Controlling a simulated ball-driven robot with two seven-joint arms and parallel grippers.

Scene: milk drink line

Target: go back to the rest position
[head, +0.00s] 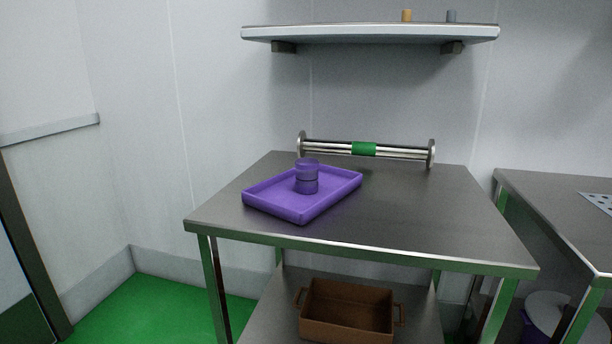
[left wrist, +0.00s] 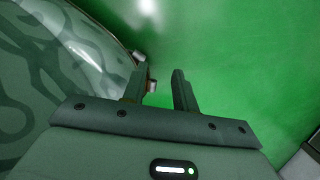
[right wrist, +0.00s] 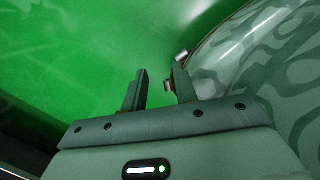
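My left gripper (left wrist: 165,88) shows in the left wrist view, pointing down over the green floor. Its two fingers are apart with nothing between them. My right gripper (right wrist: 160,85) shows in the right wrist view, also over the green floor, with its fingers apart and empty. Neither gripper is in the head view. In the head view a purple tray (head: 262,204) lies on the steel table (head: 400,215). A purple see-through cup (head: 306,184) stands upright on the tray.
A steel rail with a green middle (head: 364,149) stands at the table's back edge. A brown bin (head: 347,312) sits on the lower shelf. A wall shelf (head: 370,33) holds two small items. Another steel table (head: 560,205) is at right. Green floor (head: 170,305) is clear at left.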

